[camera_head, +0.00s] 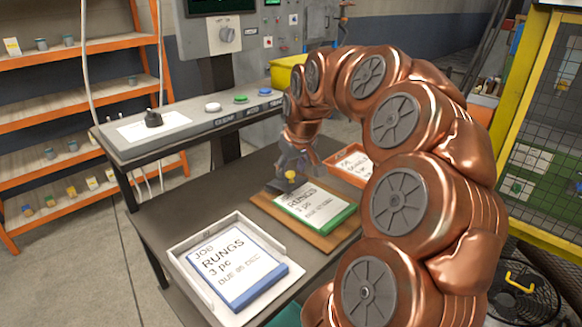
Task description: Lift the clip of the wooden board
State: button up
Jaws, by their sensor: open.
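The wooden board (262,201) lies on the dark table with a green-edged card (317,208) on it, reading RUNGS, 3 pc. My gripper (288,181) is at the far left end of the board, low over the area where the clip sits. A small yellowish piece shows by the fingers, but the clip itself is mostly hidden by my gripper. I cannot tell whether the fingers touch it. My gripper is open.
A white tray (190,285) at the front holds a blue-edged job card (236,268). An orange tray (338,172) with a card stands behind the board, partly behind my arm. A grey console (187,143) with coloured buttons runs along the back. A yellow bin (284,75) stands behind it.

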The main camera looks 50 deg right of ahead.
jog(key=shift+f, duration=0.2)
grip_shut()
dwell(0.3)
